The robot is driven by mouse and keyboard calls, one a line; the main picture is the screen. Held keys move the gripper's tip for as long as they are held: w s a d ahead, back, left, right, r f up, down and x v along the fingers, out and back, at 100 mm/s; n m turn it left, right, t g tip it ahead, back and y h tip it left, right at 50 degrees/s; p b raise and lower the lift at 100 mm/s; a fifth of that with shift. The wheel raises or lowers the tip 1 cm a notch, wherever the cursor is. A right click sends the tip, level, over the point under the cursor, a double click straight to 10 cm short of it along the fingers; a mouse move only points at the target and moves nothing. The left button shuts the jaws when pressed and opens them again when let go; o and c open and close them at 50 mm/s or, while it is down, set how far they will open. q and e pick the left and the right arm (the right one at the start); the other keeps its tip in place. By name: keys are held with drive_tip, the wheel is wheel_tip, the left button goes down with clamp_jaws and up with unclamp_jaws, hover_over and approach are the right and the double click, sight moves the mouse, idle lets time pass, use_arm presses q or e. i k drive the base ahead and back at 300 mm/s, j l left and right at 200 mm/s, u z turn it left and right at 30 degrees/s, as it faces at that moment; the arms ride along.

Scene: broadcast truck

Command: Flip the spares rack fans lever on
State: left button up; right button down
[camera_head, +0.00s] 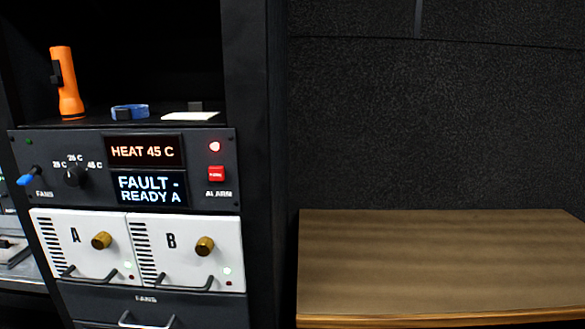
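The spares rack panel (95,189) is dark grey and sits at the left of the head view. The fans lever (29,177) has a blue tip and stands at the panel's left end, above the label FANS. Its tip points down and to the left. Beside it is a black knob (75,175) with marks 25 C, 35 C and 45 C. The upper display (142,151) reads HEAT 45 C. The lower display (150,188) reads FAULT - READY A. Neither gripper shows in this view.
A red alarm button (216,174) sits below a lit red lamp (214,147). White modules A (83,262) and B (190,232) have brass knobs and handles. An orange torch (66,85) and blue strap (130,111) sit above. A bare wooden table (440,260) stands at right.

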sight(24, 180)
drive_tip(key=u, duration=1.4)
